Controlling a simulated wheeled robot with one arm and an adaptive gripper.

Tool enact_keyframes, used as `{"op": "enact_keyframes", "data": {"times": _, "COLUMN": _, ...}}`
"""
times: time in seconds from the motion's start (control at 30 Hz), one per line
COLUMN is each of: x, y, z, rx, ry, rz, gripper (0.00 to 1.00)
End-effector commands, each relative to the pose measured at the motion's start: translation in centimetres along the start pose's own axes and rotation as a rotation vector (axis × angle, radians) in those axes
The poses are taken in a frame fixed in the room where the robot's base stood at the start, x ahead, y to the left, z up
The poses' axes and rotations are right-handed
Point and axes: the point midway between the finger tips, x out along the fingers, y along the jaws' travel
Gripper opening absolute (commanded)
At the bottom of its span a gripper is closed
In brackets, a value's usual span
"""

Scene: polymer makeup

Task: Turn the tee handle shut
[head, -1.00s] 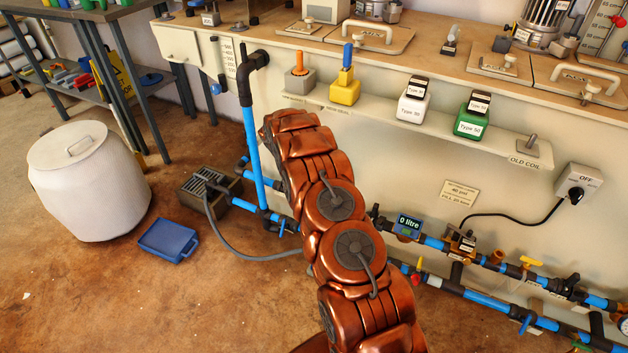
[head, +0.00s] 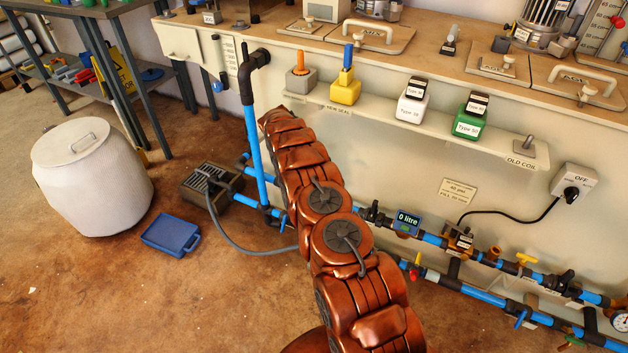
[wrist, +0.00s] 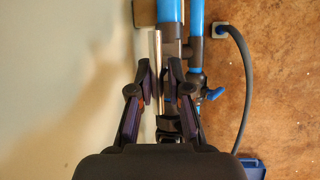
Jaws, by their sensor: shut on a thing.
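A slim pale metal bar (wrist: 155,48), which looks like the tee handle, stands lengthwise between my fingertips in the wrist view. My gripper (wrist: 158,78) is shut on it, with a dark finger on each side. The bar's lower part runs down between the fingers to a dark fitting, partly hidden by the gripper. Whether the handle is turned open or shut I cannot tell. In the head view my own arm hides both the gripper and the bar.
Blue pipes (wrist: 195,40) run close on the right of the bar, with a small blue valve handle (wrist: 214,93). The pale bench wall is on the left.

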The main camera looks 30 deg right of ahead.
Motion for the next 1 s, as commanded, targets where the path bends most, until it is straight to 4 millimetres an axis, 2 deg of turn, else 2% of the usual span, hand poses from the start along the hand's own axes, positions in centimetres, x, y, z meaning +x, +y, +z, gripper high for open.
{"op": "enact_keyframes", "data": {"times": 0.03, "x": -0.36, "y": 0.72, "z": 0.04, "rx": 0.008, "ry": 0.007, "rz": 0.014, "gripper": 0.0}}
{"op": "enact_keyframes", "data": {"times": 0.4, "x": -0.29, "y": 0.78, "z": 0.19, "rx": 0.012, "ry": 0.005, "rz": 0.012, "gripper": 0.0}}
{"op": "enact_keyframes", "data": {"times": 0.43, "x": -0.29, "y": 0.77, "z": 0.2, "rx": 0.012, "ry": 0.005, "rz": 0.011, "gripper": 0.2}}
{"op": "enact_keyframes", "data": {"times": 0.63, "x": -0.18, "y": 0.45, "z": 0.13, "rx": 0.008, "ry": 0.001, "rz": 0.006, "gripper": 0.41}}
{"op": "enact_keyframes", "data": {"times": 1.0, "x": -0.27, "y": 0.14, "z": 0.02, "rx": 0.004, "ry": -0.001, "rz": 0.002, "gripper": 0.41}}
